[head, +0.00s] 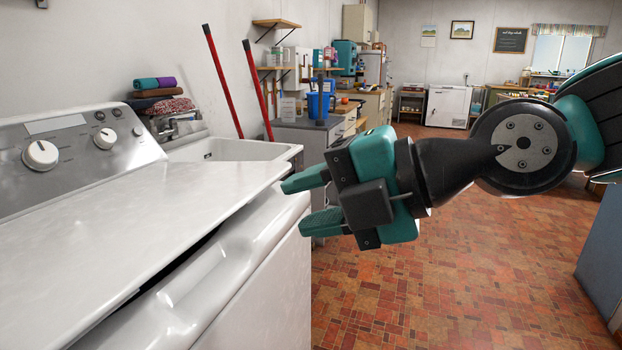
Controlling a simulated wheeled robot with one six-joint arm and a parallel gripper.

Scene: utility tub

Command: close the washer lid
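The white washer (255,290) fills the left of the head view. Its lid (120,215) is a flat, glossy white panel lying low over the top. A dark gap shows under the lid's front edge, so it looks slightly raised; the gap narrows toward the far right corner. My gripper (293,207) reaches in from the right, at the washer's right front corner. Its two teal fingers are apart, one above the other, and nothing shows between them. The upper fingertip is close to the lid's right edge; I cannot tell if it touches.
The control panel (75,150) with knobs rises behind the lid. A white utility sink (225,149) stands beyond the washer, with two red handles (223,80) leaning behind it. A grey cabinet (310,137) is farther back. The brick-patterned floor (440,260) at right is clear.

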